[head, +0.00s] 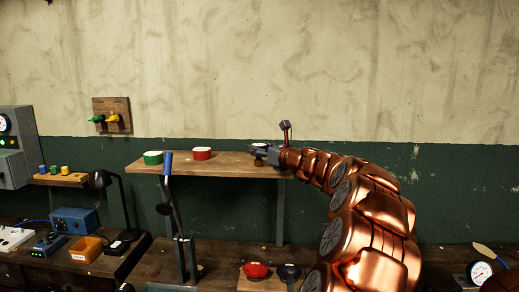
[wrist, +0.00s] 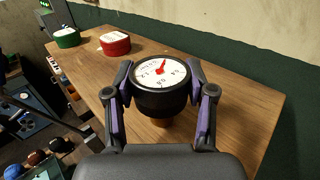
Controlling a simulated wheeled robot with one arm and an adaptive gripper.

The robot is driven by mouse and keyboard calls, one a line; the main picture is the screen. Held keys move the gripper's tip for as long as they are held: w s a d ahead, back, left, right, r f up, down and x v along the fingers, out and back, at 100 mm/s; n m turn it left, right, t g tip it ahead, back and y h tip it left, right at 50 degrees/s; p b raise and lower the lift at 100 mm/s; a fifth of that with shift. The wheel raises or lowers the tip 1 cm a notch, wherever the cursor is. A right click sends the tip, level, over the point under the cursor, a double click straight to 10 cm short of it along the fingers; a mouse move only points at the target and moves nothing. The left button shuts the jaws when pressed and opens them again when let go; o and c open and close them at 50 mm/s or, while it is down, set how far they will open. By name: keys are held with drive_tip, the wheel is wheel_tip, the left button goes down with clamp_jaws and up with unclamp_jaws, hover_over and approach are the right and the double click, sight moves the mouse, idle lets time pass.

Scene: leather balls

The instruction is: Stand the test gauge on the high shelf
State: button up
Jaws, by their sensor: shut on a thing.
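A round gauge with a black body, white dial and red needle (wrist: 160,72) is held in my gripper (wrist: 160,88), with one finger on each side of its body. In the head view my gripper (head: 262,149) is at the right end of the high wooden shelf (head: 225,165). The gauge is small there and partly covered by the fingers. A brass-coloured stem shows under its body in the wrist view. The gauge looks upright, over the shelf board (wrist: 235,110). I cannot tell whether its stem touches the board.
A green tin (head: 153,157) and a red tin (head: 202,154) stand on the shelf's left half. A tall lever with a blue grip (head: 168,165) rises in front of the shelf. Another dial gauge (head: 480,271) stands on the bench at lower right. The wall is behind the shelf.

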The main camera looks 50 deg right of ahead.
drive_tip(key=shift+f, duration=0.2)
drive_tip(key=o, duration=1.2)
drive_tip(key=shift+r, duration=0.1)
drive_tip(key=shift+s, duration=0.15)
drive_tip(key=s+b, duration=0.1)
drive_tip(key=s, duration=0.3)
drive_tip(key=s+a+b, duration=0.1)
drive_tip(key=s, duration=0.2)
drive_tip(key=s+b, duration=0.1)
drive_tip(key=s, duration=0.3)
drive_tip(key=shift+s+a, duration=0.2)
drive_tip(key=shift+s, duration=0.1)
